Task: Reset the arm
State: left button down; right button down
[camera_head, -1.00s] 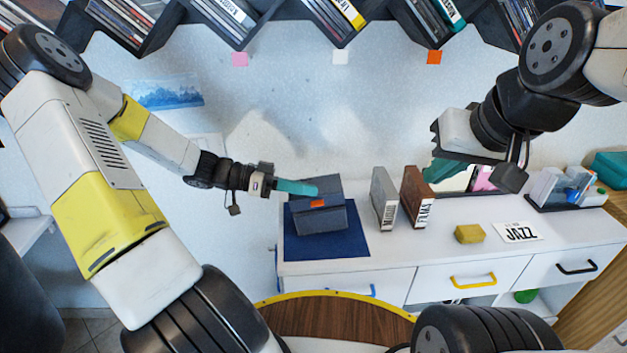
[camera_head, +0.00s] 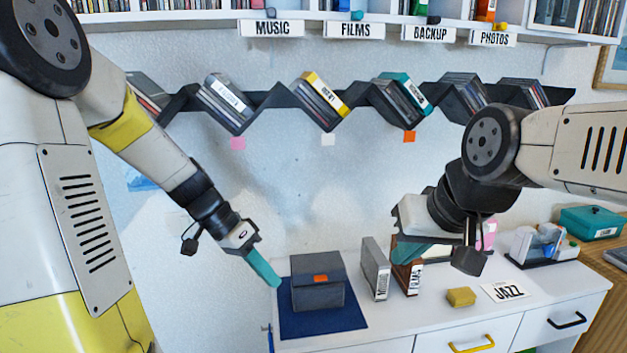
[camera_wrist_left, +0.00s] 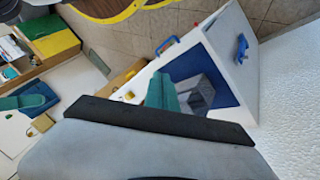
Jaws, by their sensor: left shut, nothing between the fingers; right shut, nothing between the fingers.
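My left gripper (camera_head: 264,269) is shut and empty, its teal fingers pointing down beside the left edge of the grey box. In the left wrist view its teal fingers (camera_wrist_left: 161,92) show in front of the grey box (camera_wrist_left: 199,92). My right gripper (camera_head: 412,252) is shut and empty above the white cabinet, its teal fingers in front of the brown FILMS case. Its fingertips are partly hard to make out against the things behind.
A grey box with an orange clasp (camera_head: 318,283) stands on a blue mat (camera_head: 340,319). A grey case (camera_head: 374,268) and a brown case (camera_head: 403,278) stand upright to its right. A yellow block (camera_head: 461,297) and JAZZ card (camera_head: 504,291) lie farther right. A zigzag disc shelf (camera_head: 277,96) spans the wall.

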pick_arm(q)
jog(key=s+a+r+n+t+y, duration=0.2)
jog(key=s+r+n+t, duration=0.1)
jog(key=r, duration=0.3)
jog(key=s+a+r+n+t+y, duration=0.2)
jog(key=s+r+n+t+y, duration=0.1)
jog(key=s+r+n+t, duration=0.1)
jog(key=shift+s+a+r+n, duration=0.3)
jog(key=shift+s+r+n, duration=0.4)
jog(key=shift+s+r, duration=0.55)
